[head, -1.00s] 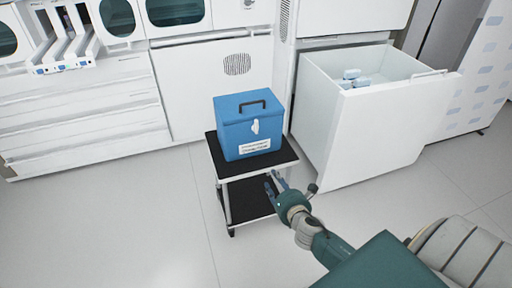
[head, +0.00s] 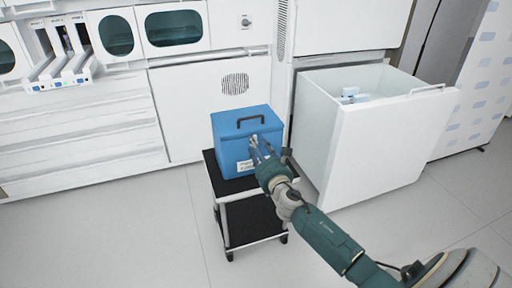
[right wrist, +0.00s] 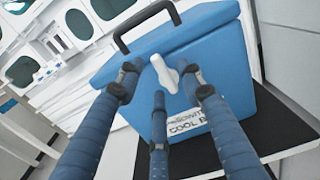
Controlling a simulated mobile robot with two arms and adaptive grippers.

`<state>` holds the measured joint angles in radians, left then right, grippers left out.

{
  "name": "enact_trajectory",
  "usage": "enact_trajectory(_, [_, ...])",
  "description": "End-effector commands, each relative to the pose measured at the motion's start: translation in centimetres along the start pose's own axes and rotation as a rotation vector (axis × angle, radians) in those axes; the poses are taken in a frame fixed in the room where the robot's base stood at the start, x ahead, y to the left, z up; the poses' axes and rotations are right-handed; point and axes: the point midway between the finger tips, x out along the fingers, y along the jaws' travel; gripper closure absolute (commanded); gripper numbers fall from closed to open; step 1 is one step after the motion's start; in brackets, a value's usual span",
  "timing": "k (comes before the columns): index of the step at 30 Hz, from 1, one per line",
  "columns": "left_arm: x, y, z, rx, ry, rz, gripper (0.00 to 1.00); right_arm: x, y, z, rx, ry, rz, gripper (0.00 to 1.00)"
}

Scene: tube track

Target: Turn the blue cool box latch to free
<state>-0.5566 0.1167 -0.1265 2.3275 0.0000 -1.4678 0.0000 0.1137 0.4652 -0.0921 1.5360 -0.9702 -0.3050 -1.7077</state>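The blue cool box (head: 228,132) stands on the top shelf of a small trolley, its lid closed and a black handle (head: 250,121) on top. My right gripper (head: 260,148) is at the box's front face and hides the latch in the head view. In the right wrist view, the white latch (right wrist: 164,74) shows on the box front below the black handle. The three fingers of my right gripper (right wrist: 160,80) are spread around the latch, and none is clearly closed on it; I cannot tell whether any touches it. My left gripper is out of view.
The trolley's black top shelf (head: 219,182) has a narrow bare rim around the box. A large open white drawer (head: 385,150) juts out to the right. White cabinets (head: 75,130) stand behind and left. The floor to the left is clear.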

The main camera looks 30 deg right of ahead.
Motion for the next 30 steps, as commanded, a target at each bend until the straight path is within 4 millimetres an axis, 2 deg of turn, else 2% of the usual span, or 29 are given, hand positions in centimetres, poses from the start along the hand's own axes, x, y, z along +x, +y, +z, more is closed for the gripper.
enact_trajectory(3, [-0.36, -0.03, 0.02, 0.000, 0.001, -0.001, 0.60, 0.68, 0.01, -0.02, 0.002, 0.000, 0.000, 0.62])
enact_trajectory(11, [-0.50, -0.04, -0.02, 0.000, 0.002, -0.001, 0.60, 0.78, 0.02, -0.03, 0.002, 0.001, 0.000, 0.62])
enact_trajectory(13, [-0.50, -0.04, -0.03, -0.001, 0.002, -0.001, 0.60, 0.77, 0.02, -0.03, 0.002, 0.001, 0.000, 0.72])
enact_trajectory(17, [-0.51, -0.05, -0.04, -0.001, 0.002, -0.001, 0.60, 0.76, 0.02, -0.03, 0.002, 0.001, 0.000, 0.98])
enact_trajectory(18, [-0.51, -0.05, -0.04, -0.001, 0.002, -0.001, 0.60, 0.76, 0.01, -0.03, 0.002, 0.001, 0.000, 1.00])
enact_trajectory(30, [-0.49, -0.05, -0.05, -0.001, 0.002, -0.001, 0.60, 0.74, -0.08, -0.03, 0.057, 0.001, 0.000, 1.00])
